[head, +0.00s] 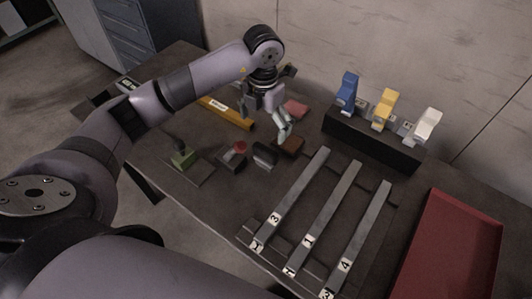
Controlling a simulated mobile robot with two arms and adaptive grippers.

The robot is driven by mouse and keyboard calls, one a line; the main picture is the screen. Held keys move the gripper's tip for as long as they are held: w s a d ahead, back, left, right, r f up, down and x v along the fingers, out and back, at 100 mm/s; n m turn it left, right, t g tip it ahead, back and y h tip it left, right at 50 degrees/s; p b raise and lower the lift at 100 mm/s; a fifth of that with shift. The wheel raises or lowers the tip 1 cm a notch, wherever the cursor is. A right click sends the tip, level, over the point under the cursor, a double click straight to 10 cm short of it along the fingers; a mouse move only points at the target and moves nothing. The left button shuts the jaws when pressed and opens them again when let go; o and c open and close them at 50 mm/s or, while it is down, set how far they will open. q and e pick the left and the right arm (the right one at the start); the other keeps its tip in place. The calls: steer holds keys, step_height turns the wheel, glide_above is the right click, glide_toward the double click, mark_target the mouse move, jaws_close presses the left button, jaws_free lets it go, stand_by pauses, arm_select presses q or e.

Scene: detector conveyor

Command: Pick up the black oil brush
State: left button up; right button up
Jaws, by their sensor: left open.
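My left gripper (280,128) is open. It hangs point down over the back middle of the table, and no object shows between its fingers. A small dark grey-black object (265,156) lies on the table just in front of and left of the fingertips, apart from them. It may be the black oil brush, but it is too small to tell for sure. A brown block (291,145) lies just right of it, close under the fingertips. My right gripper is out of view.
Three metal rails (315,218) fill the middle right. A black stand (372,140) holds blue, yellow and white pieces. A red tray (450,245) is right.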

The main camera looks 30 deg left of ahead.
mark_target(265, 147)
arm_select(q)
step_height(265, 147, down, 8)
steer(key=shift+d+p, duration=0.1)
steer(key=shift+p, duration=0.85)
steer(key=shift+s+d+f, duration=0.1)
steer(key=shift+f, duration=0.15)
steer(key=f, duration=0.1)
steer(key=f+p, duration=0.2)
steer(key=shift+s+d+f, duration=0.25)
steer(key=shift+f, duration=0.6)
steer(key=shift+c, duration=0.6)
steer(key=c, duration=1.2)
